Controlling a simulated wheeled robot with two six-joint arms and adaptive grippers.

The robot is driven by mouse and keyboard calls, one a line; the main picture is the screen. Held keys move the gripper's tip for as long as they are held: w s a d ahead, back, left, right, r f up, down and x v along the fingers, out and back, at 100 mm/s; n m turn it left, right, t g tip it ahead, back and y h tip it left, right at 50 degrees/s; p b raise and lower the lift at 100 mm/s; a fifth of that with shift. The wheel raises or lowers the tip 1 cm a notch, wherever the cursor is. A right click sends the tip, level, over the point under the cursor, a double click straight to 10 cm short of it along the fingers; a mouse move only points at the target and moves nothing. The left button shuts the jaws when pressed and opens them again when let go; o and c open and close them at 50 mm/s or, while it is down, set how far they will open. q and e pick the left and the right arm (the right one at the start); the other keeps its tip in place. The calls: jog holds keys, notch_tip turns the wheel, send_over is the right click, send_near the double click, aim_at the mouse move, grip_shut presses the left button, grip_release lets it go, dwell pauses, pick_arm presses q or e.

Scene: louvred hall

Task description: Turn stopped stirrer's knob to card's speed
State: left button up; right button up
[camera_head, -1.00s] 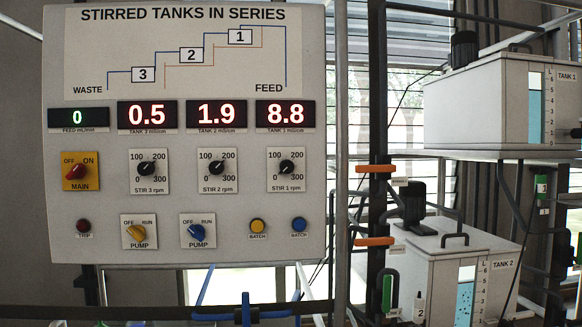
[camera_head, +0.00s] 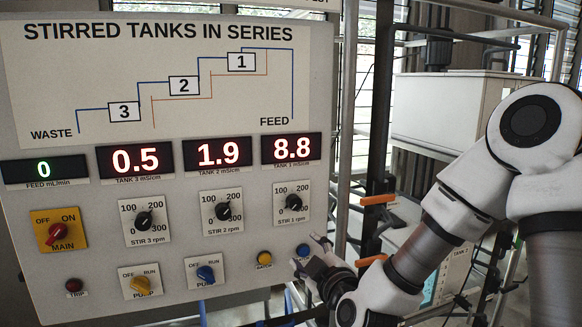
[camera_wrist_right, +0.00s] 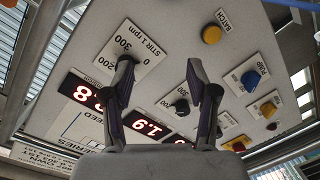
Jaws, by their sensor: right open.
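The grey panel (camera_head: 20,270) carries three black stirrer knobs: the STIR 3 knob (camera_head: 144,221), the STIR 2 knob (camera_head: 222,212) and the STIR 1 knob (camera_head: 294,202). Their pointer settings are too small to read surely. No card with a readable speed shows. My left gripper is not seen.
A vertical pipe (camera_head: 346,130) and tank 1 (camera_head: 440,110) stand to the right.

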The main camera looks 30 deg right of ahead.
jog(key=t, duration=0.1)
send_near(296, 205)
jog(key=shift+m+h, duration=0.3)
jog(key=p+x, duration=0.1)
jog(key=x, duration=0.7)
jog(key=shift+p, duration=0.4)
jog(key=shift+w+f, duration=0.1)
jog(key=shift+w, duration=0.75)
pick_arm(q)
jog(key=r, duration=0.3)
jog(key=shift+s+d+r, duration=0.15)
jog(key=shift+s, duration=0.05)
pick_arm(e)
jog(key=shift+s, duration=0.1)
jog(key=shift+d, duration=0.1)
grip_shut()
